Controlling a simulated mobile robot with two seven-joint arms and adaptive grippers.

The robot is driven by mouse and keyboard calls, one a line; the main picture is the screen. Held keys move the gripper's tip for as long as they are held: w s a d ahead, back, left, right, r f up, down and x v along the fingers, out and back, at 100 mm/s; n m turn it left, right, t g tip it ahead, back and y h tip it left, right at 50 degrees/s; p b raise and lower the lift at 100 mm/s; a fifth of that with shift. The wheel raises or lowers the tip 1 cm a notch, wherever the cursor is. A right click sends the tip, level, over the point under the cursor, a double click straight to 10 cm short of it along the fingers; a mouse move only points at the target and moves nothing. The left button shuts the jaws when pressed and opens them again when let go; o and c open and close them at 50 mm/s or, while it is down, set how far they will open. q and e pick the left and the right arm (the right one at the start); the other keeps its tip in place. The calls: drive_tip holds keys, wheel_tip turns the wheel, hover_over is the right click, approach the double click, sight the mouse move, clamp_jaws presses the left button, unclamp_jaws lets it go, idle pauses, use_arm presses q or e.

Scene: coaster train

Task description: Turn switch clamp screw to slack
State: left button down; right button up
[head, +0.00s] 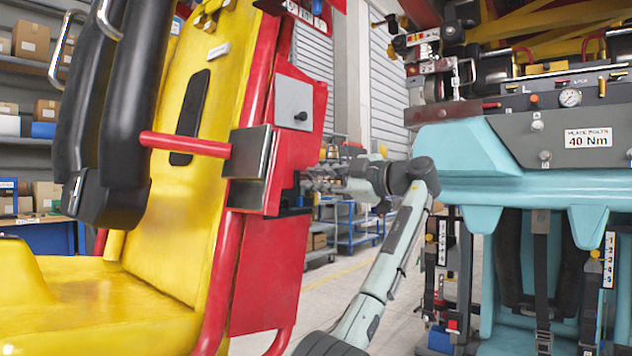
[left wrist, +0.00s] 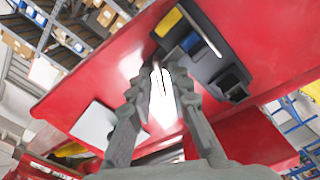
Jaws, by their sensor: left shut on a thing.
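My left gripper (head: 311,186) reaches from the right to the red side panel (head: 295,130) of the yellow seat, at a dark recess low on that panel. In the left wrist view its two fingers (left wrist: 163,85) close on a small, glaring white part (left wrist: 162,100), apparently the switch clamp screw. Its shape and turn position are washed out. The dark switch housing (left wrist: 215,60) lies just beyond the fingertips, with a yellow piece (left wrist: 168,22) at one corner. My right gripper is not in view.
The yellow seat (head: 170,230) with black padded restraints fills the left. A teal seat unit (head: 470,150) with a gauge panel stands at the right. Shelves with boxes (head: 30,40) stand at the back left. Open floor shows behind my left arm.

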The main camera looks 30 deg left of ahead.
use_arm(q)
drive_tip(key=shift+n, duration=2.3)
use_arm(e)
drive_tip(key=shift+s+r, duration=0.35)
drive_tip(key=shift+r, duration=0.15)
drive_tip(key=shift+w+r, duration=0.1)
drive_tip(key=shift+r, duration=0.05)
use_arm(q)
drive_tip(key=c, duration=1.7)
unclamp_jaws()
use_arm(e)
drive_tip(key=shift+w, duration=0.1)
use_arm(q)
drive_tip(key=d, duration=0.8)
drive_tip(key=s+d, duration=0.1)
drive_tip(key=d, duration=0.3)
